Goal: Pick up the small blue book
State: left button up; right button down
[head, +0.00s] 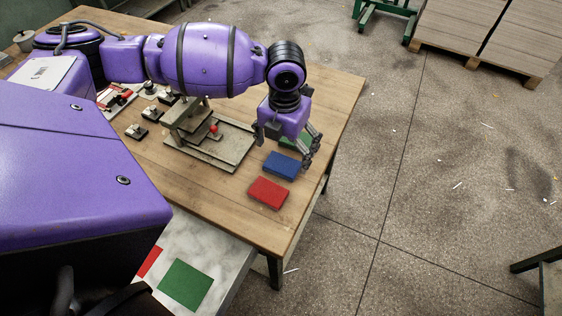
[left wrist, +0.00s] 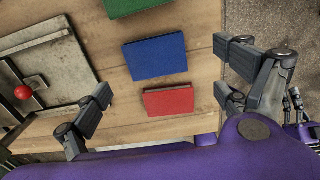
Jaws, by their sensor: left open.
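The small blue book (head: 281,166) lies flat on the wooden table, between a green book (head: 296,140) and a red book (head: 268,193). My left gripper (head: 292,150) is open and empty above the books, near the green and blue ones in the head view, and partly covers the green one. In the left wrist view the blue book (left wrist: 156,57) lies between and beyond the two spread fingers of my left gripper (left wrist: 165,107), with the red book (left wrist: 169,101) nearer and the green book (left wrist: 133,5) cut off at the top.
A metal fixture with a red knob (head: 213,129) stands left of the books; its knob also shows in the left wrist view (left wrist: 23,92). The wooden table's (head: 334,95) right edge is close. A pale lower surface (head: 205,250) has green and red patches. Stacked boards (head: 470,30) stand far off.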

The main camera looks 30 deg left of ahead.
aim_at(281, 166)
pick_arm(q)
jog(key=f, duration=0.5)
jog(key=shift+s+a+f, duration=0.25)
jog(key=shift+f, duration=0.1)
jog(key=c, duration=1.3)
jog(key=shift+o, duration=0.2)
jog(key=shift+r, duration=0.1)
